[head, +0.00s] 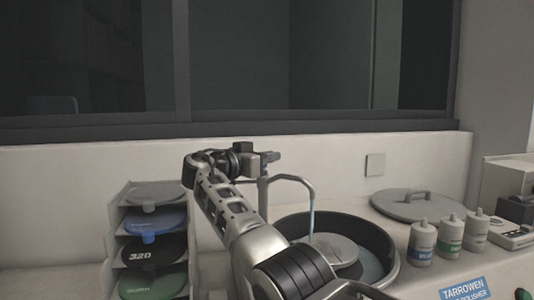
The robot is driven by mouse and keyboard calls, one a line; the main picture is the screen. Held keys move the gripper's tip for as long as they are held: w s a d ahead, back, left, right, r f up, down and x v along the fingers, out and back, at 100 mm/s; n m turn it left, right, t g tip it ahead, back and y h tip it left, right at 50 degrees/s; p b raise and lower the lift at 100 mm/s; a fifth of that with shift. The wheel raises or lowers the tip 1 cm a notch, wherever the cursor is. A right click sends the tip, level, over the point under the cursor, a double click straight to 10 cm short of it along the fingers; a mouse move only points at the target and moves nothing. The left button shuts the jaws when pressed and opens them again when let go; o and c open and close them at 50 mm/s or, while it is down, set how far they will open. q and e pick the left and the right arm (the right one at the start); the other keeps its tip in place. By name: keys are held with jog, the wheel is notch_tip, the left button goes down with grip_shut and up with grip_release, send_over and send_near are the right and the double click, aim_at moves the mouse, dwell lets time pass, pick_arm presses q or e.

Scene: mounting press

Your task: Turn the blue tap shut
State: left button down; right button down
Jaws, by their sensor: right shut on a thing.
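The tap's slim spout (297,179) arches over a round dark basin (389,250), and a thin pale-blue stream (312,218) runs down from it. The tap's handle (272,156) is a small bluish-grey piece at the top of the tap's post. My right gripper (264,158) reaches it from the left and is shut on it. The jaws are small and partly hide the handle, so its exact angle is hard to tell. My right arm crosses in front of the tap's lower post and the basin's left side. My left gripper is out of view.
A rack (118,235) with several discs stands left of my arm. A grey disc (334,249) lies in the basin. A grey lid (412,205) and three white bottles (449,236) stand to the right. The wall and dark window close off the back.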

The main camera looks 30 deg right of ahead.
jog(key=shift+f+g, duration=0.1)
jog(key=shift+g, duration=0.2)
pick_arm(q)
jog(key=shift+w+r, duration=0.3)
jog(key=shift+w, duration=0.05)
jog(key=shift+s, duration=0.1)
pick_arm(e)
jog(key=c, duration=1.5)
grip_release()
jog(key=shift+d, duration=0.1)
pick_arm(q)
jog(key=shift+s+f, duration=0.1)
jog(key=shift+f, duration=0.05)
